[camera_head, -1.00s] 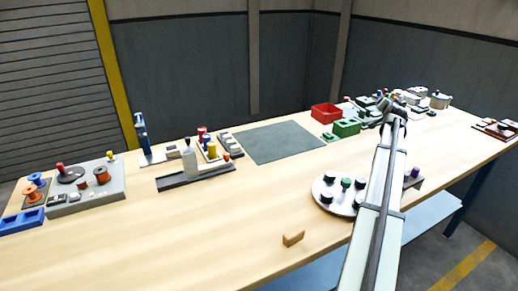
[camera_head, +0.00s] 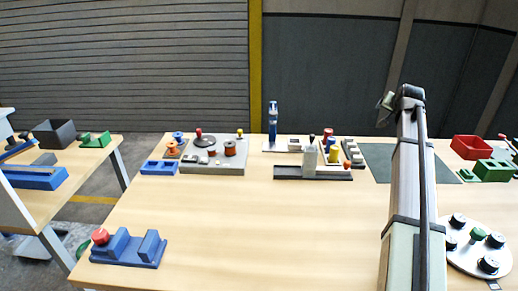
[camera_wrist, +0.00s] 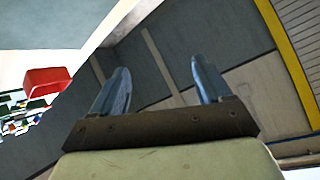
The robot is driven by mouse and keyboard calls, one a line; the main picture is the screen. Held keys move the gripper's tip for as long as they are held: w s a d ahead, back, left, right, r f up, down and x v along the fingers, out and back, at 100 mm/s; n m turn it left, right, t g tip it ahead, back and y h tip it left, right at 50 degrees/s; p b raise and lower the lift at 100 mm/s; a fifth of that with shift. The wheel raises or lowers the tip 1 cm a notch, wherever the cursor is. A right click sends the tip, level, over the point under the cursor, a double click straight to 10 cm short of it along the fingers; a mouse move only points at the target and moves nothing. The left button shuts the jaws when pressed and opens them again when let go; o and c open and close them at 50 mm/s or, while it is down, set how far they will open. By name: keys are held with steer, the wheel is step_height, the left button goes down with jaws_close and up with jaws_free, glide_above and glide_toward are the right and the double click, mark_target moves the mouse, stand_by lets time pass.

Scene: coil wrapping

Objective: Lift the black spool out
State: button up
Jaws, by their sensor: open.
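I cannot make out for certain which thing is the black spool. A black disc with a red knob (camera_head: 203,141) lies on the grey winding board (camera_head: 190,168) at the back left of the table. Two copper-brown spools (camera_head: 229,149) stand on the same board. Several black knob-like pieces (camera_head: 458,220) sit on a round white plate (camera_head: 465,255) at the right. My gripper, in the wrist view (camera_wrist: 158,80), has its two blue fingers spread with nothing between them. It is raised, far from the winding board, and points toward the walls.
A small rack with blue and orange spools (camera_head: 178,140) stands left of the winding board, beside a blue tray (camera_head: 158,168). A blue fixture with a red knob (camera_head: 128,247) is at the front left. A red bin (camera_head: 470,147) is at the back right. The middle foreground is clear.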

steer(key=a+r+n+g+y, duration=0.15)
steer(key=a+n, duration=0.25)
steer(key=a, duration=1.9)
steer(key=n+g+y, duration=0.2)
steer(key=n+g, duration=0.3)
steer(key=n, duration=0.2)
glide_above(230, 145)
steer(key=s, duration=0.1)
step_height(230, 145, down, 12)
steer(key=shift+d+r, duration=0.1)
steer(key=shift+d, duration=0.05)
steer(key=shift+x, duration=3.05)
steer(key=shift+s+d, duration=0.1)
steer(key=shift+s, duration=0.05)
steer(key=shift+c, duration=0.3)
